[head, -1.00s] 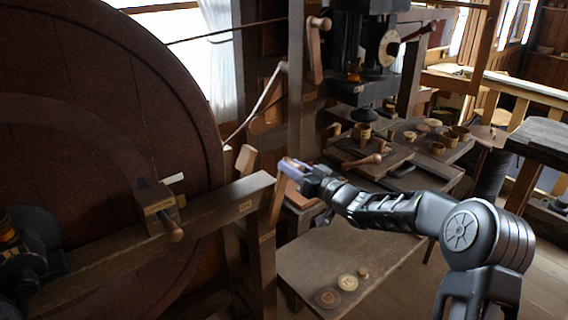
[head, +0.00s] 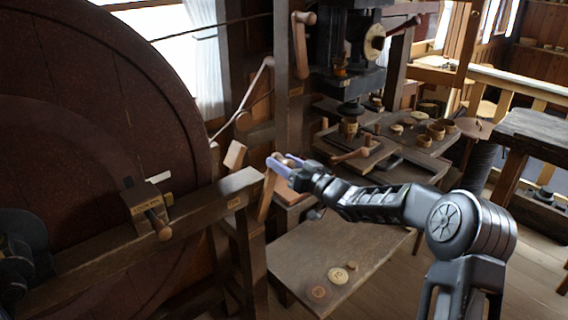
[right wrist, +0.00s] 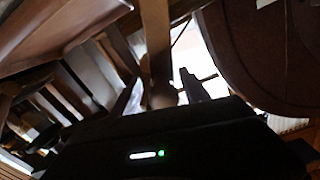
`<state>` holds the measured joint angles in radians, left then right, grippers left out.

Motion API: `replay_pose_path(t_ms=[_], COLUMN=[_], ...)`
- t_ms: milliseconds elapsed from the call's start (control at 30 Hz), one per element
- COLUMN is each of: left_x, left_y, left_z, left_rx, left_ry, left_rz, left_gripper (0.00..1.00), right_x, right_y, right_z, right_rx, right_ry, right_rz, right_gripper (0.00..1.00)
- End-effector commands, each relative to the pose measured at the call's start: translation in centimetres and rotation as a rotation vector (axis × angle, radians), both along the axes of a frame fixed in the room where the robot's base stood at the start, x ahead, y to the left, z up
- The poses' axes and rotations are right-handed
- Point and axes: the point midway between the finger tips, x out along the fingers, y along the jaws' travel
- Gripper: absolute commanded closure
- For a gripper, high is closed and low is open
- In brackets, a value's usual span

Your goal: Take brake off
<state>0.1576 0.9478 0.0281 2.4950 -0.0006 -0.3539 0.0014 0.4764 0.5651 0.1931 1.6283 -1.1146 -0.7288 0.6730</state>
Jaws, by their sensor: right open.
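A wooden lever (head: 266,197), which looks like the brake handle, stands tilted at the end of the dark beam in front of the big wheel (head: 105,90). A small label (head: 234,202) sits on the beam beside it. My right gripper (head: 281,163) is open, with its purple fingertips at the lever's upper end. I cannot tell whether they touch it. In the right wrist view a wooden bar (right wrist: 157,50) rises above the dark gripper body, and the wheel (right wrist: 255,55) is at the right. My left gripper is not in view.
A block with a wooden peg (head: 158,226) sits on the beam (head: 195,207). A low bench (head: 318,262) with small discs is below my right arm. Behind stands a press (head: 345,60) and a table with several wooden cups (head: 436,132).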

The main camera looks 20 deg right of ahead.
Motion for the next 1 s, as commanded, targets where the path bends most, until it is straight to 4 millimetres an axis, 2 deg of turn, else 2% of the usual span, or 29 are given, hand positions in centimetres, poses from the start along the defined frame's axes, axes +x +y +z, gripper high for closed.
replay_pose_path(t_ms=[267, 600, 700, 1000], left_x=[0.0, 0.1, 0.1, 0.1], left_y=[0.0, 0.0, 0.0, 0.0], left_z=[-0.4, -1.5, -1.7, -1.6], left_rx=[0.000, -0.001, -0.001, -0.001], left_ry=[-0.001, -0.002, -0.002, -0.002], left_rz=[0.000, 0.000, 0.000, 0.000], left_gripper=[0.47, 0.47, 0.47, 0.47], right_x=[-1.1, -6.1, -6.9, -7.3], right_y=[-0.5, -2.5, -2.8, -2.9], right_z=[0.0, 0.0, 0.0, 0.0], right_rx=[-0.001, -0.001, -0.002, 0.000], right_ry=[0.000, -0.001, -0.001, 0.000], right_rz=[0.000, -0.002, -0.001, 0.000], right_gripper=[0.47, 0.47, 0.47, 0.47])
